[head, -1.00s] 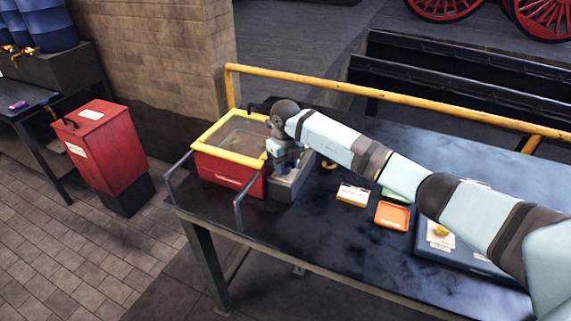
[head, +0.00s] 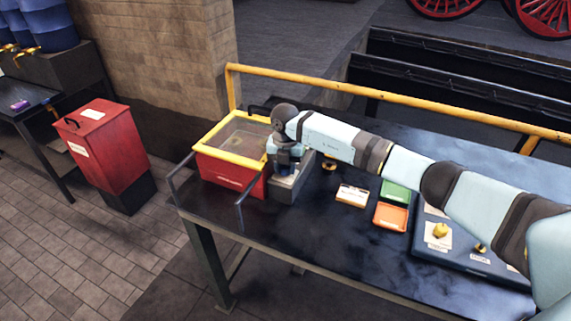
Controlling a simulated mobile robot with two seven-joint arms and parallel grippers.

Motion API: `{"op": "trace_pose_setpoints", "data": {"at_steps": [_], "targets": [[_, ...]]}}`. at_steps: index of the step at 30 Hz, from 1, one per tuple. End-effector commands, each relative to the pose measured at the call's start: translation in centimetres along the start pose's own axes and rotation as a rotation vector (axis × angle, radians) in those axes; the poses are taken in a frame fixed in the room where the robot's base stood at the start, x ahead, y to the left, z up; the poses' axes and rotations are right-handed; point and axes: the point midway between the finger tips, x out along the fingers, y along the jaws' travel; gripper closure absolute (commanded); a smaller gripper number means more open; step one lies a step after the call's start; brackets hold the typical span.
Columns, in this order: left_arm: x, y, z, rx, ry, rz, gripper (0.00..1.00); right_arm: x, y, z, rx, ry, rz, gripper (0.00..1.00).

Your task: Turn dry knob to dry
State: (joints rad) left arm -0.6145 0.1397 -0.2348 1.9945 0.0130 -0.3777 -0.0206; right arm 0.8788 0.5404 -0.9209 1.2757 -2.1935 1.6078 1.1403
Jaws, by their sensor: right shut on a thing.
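A red washer box (head: 232,176) with a yellow rim stands at the left end of the dark workbench. A grey control block (head: 291,188) sits against its right side. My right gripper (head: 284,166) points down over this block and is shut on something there. The dry knob is not visible on its own; the gripper and wrist cover that spot, so I cannot tell which way it points. My left gripper is not in view.
On the bench (head: 310,240) lie a white-labelled tray (head: 352,195), a green tray (head: 396,191), an orange tray (head: 391,216) and a blue board (head: 450,255) with brass parts. A yellow rail (head: 400,96) runs behind. A red bin (head: 105,150) stands on the floor at left.

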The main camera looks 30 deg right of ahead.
Motion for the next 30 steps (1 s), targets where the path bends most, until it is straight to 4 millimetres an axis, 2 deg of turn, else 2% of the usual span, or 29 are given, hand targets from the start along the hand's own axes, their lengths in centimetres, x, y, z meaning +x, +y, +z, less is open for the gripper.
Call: {"op": "trace_pose_setpoints", "data": {"at_steps": [18, 30], "targets": [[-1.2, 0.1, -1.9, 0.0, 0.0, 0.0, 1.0, -0.2, 0.1, 0.1, 0.544, -0.001, 0.002, 0.88], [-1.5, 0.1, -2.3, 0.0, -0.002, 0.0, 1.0, -0.1, 0.1, 0.2, 0.718, -0.002, 0.001, 0.88]]}}
